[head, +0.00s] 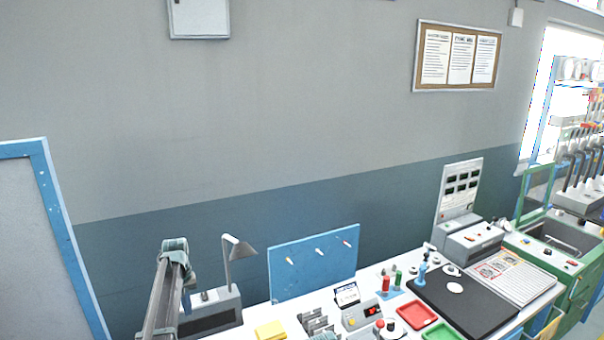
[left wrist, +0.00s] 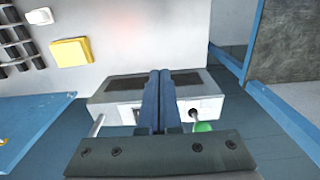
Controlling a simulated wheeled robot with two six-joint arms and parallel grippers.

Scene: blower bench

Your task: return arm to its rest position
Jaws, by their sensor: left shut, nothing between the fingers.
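My left arm (head: 168,290) rises from the bottom edge at the left of the head view, in front of the bench's left end. In the left wrist view my left gripper (left wrist: 163,73) is shut, its two dark fingers together with nothing between them. The fingers show in front of a grey box (left wrist: 212,98) with dark panels. I cannot tell the height gap between them. The same box (head: 225,299) stands partly behind my arm in the head view. My right gripper is in neither view.
A desk lamp (head: 237,248) stands close right of my left arm. A blue pegboard (head: 315,264) stands farther right. A yellow block (head: 270,329) lies on the bench, and it also shows in the left wrist view (left wrist: 71,52). A blue-framed panel (head: 62,215) stands left.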

